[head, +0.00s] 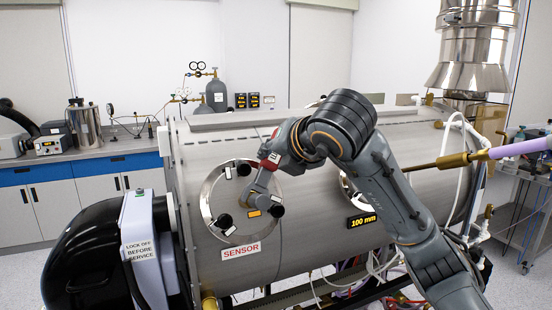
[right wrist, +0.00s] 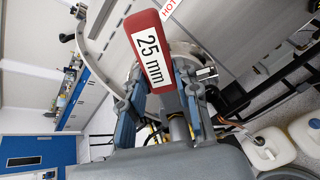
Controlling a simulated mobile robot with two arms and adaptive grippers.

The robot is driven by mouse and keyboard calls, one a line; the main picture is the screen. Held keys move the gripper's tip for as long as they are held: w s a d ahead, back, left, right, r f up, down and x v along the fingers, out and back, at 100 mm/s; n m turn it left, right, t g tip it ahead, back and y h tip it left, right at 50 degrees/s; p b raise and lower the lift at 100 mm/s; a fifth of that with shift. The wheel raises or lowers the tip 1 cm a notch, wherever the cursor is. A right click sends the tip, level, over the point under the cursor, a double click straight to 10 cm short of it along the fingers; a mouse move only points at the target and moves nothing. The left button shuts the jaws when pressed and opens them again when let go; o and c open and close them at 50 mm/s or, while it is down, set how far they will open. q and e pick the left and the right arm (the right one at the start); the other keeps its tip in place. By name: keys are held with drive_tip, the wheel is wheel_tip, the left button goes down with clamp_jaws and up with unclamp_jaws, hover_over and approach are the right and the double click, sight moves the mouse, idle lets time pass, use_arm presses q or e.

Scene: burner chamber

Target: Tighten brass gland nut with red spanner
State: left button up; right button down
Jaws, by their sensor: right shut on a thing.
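The red spanner (right wrist: 150,50) is in my right gripper (right wrist: 163,98); its red handle with a white "25 mm" label rises between the two fingers in the right wrist view. In the head view a red part of the spanner (head: 268,160) shows at the gripper, in front of the round metal flange (head: 211,200) on the chamber's side. My right gripper is shut on the spanner. I cannot make out the brass gland nut with certainty, and whether the spanner touches it is hidden. My left gripper is not in view.
A brass rod (head: 428,164) with a purple sleeve sticks out right. A black housing (head: 85,255) stands at left.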

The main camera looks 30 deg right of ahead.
idle(0.4)
drive_tip(key=shift+s+d+f+m+b, duration=0.15)
drive_tip(key=shift+d+f+m+b, duration=0.15)
drive_tip(key=shift+m+b, duration=0.4)
drive_tip(key=shift+s+d+f+m+b, duration=0.2)
drive_tip(key=shift+d+m+b, duration=0.25)
drive_tip(key=shift+b, duration=0.4)
drive_tip(key=m+b, duration=0.1)
drive_tip(key=d+f+m+b, duration=0.1)
drive_tip(key=shift+s+f+m+b, duration=0.15)
drive_tip(key=shift+s+m+b, duration=0.15)
drive_tip(key=shift+b, duration=0.1)
